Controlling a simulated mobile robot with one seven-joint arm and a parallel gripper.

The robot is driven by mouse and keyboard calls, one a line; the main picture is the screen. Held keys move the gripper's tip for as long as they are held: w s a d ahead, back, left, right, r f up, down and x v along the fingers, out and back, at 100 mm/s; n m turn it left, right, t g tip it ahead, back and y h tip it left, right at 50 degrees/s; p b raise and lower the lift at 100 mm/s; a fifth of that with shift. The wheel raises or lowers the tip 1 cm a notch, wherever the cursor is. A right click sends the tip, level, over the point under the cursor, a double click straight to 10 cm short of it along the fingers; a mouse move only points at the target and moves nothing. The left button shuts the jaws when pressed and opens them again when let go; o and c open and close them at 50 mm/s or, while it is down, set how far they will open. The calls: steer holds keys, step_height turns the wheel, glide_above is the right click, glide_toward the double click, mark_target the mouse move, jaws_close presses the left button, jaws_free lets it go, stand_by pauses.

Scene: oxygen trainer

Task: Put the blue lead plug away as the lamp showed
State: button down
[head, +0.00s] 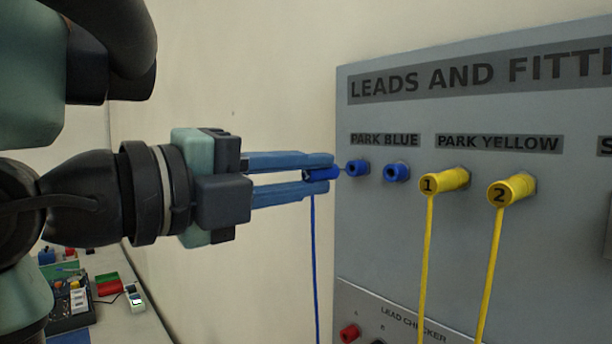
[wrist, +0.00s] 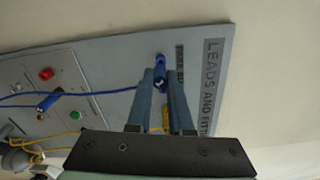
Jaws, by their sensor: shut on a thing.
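My gripper (head: 318,173) is shut on the blue lead plug (head: 323,174), which it holds level in front of the panel. The plug's thin pin points at the left blue socket (head: 357,168) under the PARK BLUE label. The plug body is a little apart from that socket; I cannot tell whether the pin tip is in it. The right blue socket (head: 397,173) is empty. A blue lead hangs down from the plug. In the wrist view the blue plug (wrist: 160,73) shows between the fingertips, close to the panel. I see no lit lamp.
Yellow plugs 1 (head: 443,181) and 2 (head: 511,190) sit under PARK YELLOW, their leads hanging down. The lead checker (head: 405,312) with a red socket (head: 349,332) is below. Another blue plug (wrist: 48,101) and a green part (wrist: 75,115) show in the wrist view.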

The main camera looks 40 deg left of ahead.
steer(key=shift+w+d+r, duration=0.1)
steer(key=shift+w, duration=1)
stand_by(0.3)
steer(key=shift+w, duration=0.15)
steer(key=c, duration=0.7)
jaws_free()
steer(key=shift+w, duration=0.1)
steer(key=shift+c, duration=0.2)
